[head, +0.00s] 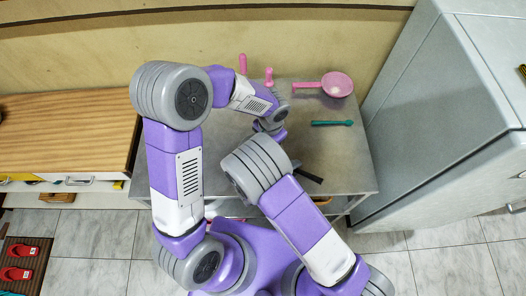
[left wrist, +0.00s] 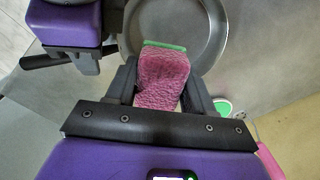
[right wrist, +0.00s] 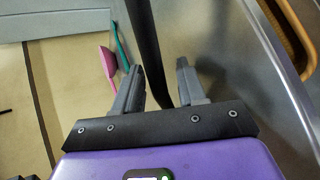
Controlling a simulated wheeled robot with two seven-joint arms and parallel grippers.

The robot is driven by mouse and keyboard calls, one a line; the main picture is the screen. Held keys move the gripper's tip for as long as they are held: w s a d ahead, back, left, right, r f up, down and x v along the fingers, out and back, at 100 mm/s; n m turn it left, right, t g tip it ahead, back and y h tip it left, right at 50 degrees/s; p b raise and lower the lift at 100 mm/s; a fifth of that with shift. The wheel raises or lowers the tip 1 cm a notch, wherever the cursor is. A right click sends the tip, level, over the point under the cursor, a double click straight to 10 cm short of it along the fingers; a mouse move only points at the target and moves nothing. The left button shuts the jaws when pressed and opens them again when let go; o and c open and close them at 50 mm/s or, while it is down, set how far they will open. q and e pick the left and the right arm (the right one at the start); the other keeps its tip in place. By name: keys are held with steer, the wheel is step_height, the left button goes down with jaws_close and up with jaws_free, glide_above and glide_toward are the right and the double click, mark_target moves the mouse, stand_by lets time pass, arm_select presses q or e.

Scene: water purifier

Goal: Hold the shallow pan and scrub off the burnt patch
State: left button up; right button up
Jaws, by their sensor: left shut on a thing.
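In the left wrist view, my left gripper (left wrist: 160,85) is shut on a pink sponge (left wrist: 163,72) with a green scrub edge. The sponge is over the shallow grey pan (left wrist: 208,40); I cannot tell whether it touches the bottom. No burnt patch shows; part of the pan's inside is hidden by the sponge. The pan's black handle (right wrist: 143,35) runs between the fingers of my right gripper (right wrist: 157,82), which stand apart with a gap beside the handle. The handle's end (head: 310,176) also shows in the head view, where my arms hide the pan.
A pink ladle-like pan (head: 336,85) and a teal utensil (head: 332,123) lie at the grey table's (head: 345,170) right. Pink upright handles (head: 243,63) stand at the back. A grey cabinet (head: 440,130) stands right, a wooden counter (head: 65,130) left.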

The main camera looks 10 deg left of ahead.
steer(key=shift+o, duration=0.9)
steer(key=shift+a+r, duration=0.1)
steer(key=v, duration=0.7)
steer(key=shift+s, duration=0.2)
